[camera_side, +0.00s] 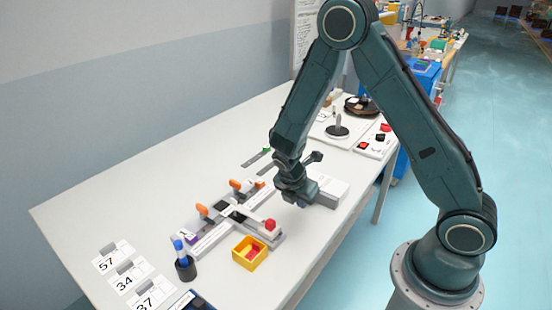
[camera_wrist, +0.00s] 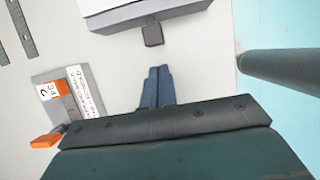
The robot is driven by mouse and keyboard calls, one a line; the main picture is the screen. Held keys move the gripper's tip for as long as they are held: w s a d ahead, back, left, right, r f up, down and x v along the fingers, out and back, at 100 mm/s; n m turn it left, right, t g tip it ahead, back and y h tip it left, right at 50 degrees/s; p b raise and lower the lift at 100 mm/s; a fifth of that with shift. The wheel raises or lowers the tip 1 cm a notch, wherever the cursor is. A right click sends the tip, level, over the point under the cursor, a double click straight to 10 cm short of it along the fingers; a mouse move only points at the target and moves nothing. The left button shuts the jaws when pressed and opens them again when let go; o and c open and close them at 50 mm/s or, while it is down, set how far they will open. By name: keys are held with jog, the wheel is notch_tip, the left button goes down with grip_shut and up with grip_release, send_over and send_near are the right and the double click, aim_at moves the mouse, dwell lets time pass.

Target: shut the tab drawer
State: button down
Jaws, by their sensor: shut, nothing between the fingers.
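The tab drawer is a low white and grey box (camera_side: 330,188) right behind my gripper in the side view. In the wrist view the box (camera_wrist: 110,8) is at the top edge, partly cut off. A small dark tab (camera_wrist: 153,34) sticks out from its grey front face towards my gripper. My gripper (camera_wrist: 155,72) is shut and empty, its blue-grey fingertips pointing at the tab with a small gap in the picture. In the side view my gripper (camera_side: 298,200) is low over the table and hides part of the box. I cannot tell how far the drawer is out.
A rail station with orange handles (camera_side: 202,210) lies to the left; one orange handle (camera_wrist: 46,140) shows in the wrist view. A yellow bin (camera_side: 249,254), a pen holder (camera_side: 185,268) and number cards (camera_side: 128,274) are in front. A button panel (camera_side: 376,140) is behind. The table's left side is clear.

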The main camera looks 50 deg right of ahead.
jog(key=shift+w+a+r, duration=0.1)
jog(key=shift+a+r, duration=0.15)
jog(key=shift+a, duration=0.3)
jog(key=shift+a+r, duration=0.2)
jog(key=shift+a, duration=0.3)
jog(key=v, duration=0.9)
jog(key=shift+r, duration=0.1)
jog(key=s+a+r+m+t+y, duration=0.1)
jog(key=s+r+m+t+y, duration=0.1)
jog(key=s+r+m, duration=0.7)
jog(key=s+a+r+m+t+y, duration=0.1)
jog(key=s+r+m+t+y, duration=0.1)
jog(key=s+r+m, duration=0.7)
jog(key=shift+s+a+r+t, duration=0.25)
jog(key=shift+r+t, duration=0.35)
jog(key=shift+t, duration=0.2)
